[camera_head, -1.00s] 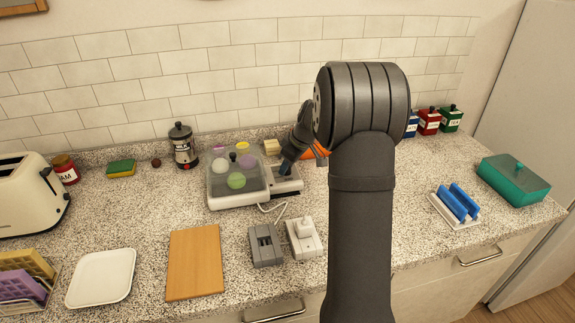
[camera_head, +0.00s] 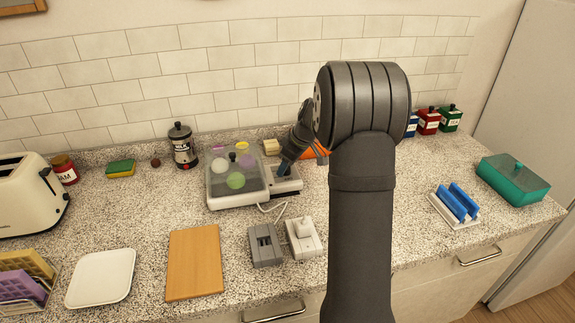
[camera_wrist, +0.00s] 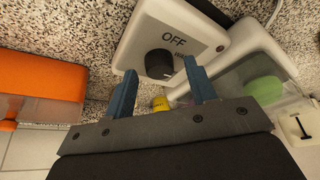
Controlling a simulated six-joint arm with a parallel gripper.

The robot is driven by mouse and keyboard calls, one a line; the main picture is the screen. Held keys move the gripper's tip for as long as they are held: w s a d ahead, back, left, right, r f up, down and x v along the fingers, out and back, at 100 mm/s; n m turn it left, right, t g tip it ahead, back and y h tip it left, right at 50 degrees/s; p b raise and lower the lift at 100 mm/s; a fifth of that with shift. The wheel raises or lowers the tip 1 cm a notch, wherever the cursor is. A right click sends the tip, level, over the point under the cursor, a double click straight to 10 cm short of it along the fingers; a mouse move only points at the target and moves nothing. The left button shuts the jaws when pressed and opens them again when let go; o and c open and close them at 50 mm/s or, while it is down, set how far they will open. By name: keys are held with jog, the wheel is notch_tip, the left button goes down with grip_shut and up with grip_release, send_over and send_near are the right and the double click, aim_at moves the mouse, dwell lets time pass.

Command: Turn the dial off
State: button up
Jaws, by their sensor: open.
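The dial (camera_wrist: 158,63) is a black round knob on a white panel (camera_wrist: 172,32) of the egg cooker. The word OFF is printed beside it. In the head view the egg cooker (camera_head: 228,200) has a clear lid over several coloured eggs, and its panel (camera_head: 287,187) is at its right side. My gripper (camera_wrist: 161,66) is open, with its two blue fingers apart. In the wrist view the dial shows between the fingertips; I cannot tell whether they touch it. In the head view my gripper (camera_head: 285,167) is over the panel and hides the dial.
An orange object (camera_wrist: 40,80) lies beside my gripper in the wrist view. A grey switch box (camera_head: 265,245) and a white socket with plug (camera_head: 303,238) lie in front. A cutting board (camera_head: 195,262) lies front left.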

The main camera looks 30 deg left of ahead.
jog(key=v, duration=1.7)
jog(key=shift+f, duration=0.15)
jog(key=x, duration=1.7)
jog(key=shift+a+f, duration=0.1)
jog(key=shift+f, duration=0.1)
jog(key=shift+s+r+m+t, duration=0.15)
jog(key=shift+m+t, duration=0.15)
jog(key=shift+m, duration=0.5)
jog(key=m+t, duration=0.1)
jog(key=m, duration=0.3)
jog(key=shift+t, duration=0.3)
jog(key=shift+s+a+m+t+h, duration=0.1)
jog(key=shift+m+t+h, duration=0.4)
jog(key=shift+m, duration=1.15)
jog(key=shift+a+m+t+h, duration=0.1)
jog(key=shift+m+t+h, duration=0.4)
jog(key=shift+m, duration=1.15)
jog(key=shift+v, duration=0.9)
